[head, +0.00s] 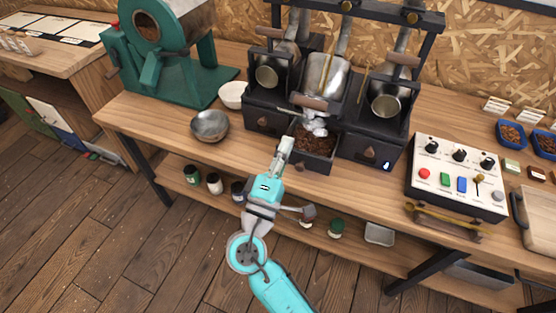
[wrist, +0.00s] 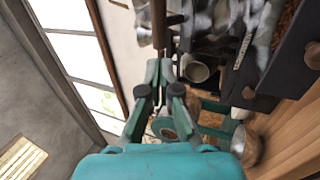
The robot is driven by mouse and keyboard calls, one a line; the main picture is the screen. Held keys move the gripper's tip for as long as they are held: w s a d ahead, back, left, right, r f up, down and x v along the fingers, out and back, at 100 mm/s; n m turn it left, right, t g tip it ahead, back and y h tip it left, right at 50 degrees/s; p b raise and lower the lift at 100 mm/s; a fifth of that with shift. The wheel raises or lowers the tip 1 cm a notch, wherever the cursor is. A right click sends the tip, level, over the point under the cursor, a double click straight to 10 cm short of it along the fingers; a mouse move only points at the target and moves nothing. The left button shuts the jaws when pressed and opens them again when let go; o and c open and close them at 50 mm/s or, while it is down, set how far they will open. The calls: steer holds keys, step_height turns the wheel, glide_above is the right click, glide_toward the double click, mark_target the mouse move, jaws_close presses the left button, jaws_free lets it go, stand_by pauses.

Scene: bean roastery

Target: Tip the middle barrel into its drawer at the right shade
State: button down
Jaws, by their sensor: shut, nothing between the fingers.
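The middle barrel (head: 325,76) is a silvery cylinder in a dark rack, between the left barrel (head: 279,72) and the right barrel (head: 388,98). Its mouth does not face me as the other two do; it seems tipped downward. A wooden handle (head: 308,103) crosses its front. Whitish puffs (head: 316,124) hang below it. Its drawer (head: 307,163) is pulled out and holds brown beans (head: 314,141). My gripper (head: 287,144) is shut and empty, at the drawer's left front, below the handle. In the wrist view, a brown bar (wrist: 158,25) lies beyond the fingertips (wrist: 160,66).
The left drawer (head: 262,118) and right drawer (head: 369,150) are shut. A metal bowl (head: 210,126) and white bowl (head: 232,95) stand left. A control panel (head: 455,180) and blue bean trays (head: 511,136) are right. A green roaster (head: 165,65) stands far left.

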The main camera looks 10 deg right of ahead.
steer(key=x, duration=0.8)
